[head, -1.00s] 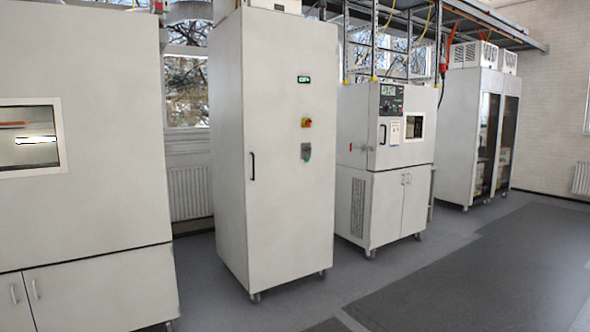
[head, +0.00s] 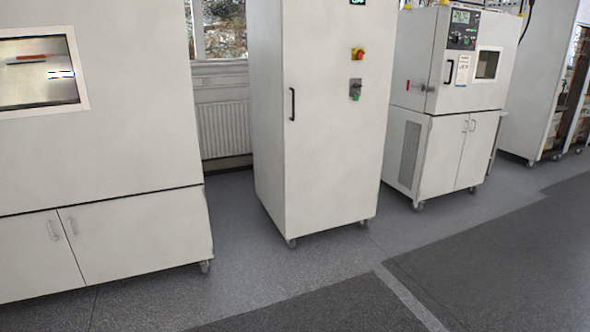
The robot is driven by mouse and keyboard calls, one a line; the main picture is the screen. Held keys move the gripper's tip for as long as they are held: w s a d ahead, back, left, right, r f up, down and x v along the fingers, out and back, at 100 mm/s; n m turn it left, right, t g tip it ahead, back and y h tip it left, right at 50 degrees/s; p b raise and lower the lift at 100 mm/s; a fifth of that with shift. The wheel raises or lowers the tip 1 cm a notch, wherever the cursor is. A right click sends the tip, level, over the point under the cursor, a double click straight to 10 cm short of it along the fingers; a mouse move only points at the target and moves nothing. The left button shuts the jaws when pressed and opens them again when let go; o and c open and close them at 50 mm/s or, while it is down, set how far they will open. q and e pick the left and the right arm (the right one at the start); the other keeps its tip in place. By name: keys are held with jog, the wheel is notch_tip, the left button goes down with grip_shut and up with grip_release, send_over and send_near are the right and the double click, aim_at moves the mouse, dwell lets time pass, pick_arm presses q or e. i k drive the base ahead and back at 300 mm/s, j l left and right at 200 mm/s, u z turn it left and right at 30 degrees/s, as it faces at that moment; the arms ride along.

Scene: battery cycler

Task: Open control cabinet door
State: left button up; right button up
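A tall white control cabinet (head: 325,170) stands on casters in the middle of the head view. Its front door looks shut. A black vertical handle (head: 292,104) sits near the door's left edge. On the upper right of the door are a red and yellow switch (head: 358,54), a grey and green fitting (head: 355,89) and part of a small display (head: 357,2) at the top edge. The cabinet's top is out of frame. Neither of my grippers is in view.
A large white chamber (head: 110,130) with a window stands at left. A smaller test chamber (head: 455,95) on a base cabinet stands at right, with a further cabinet (head: 540,85) beyond. A radiator (head: 225,128) is behind. The grey floor (head: 300,285) in front is clear.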

aim_at(334, 143)
jog(key=i+l+z, duration=0.3)
jog(key=i, duration=0.65)
jog(key=i+z, duration=0.25)
jog(key=i, duration=0.75)
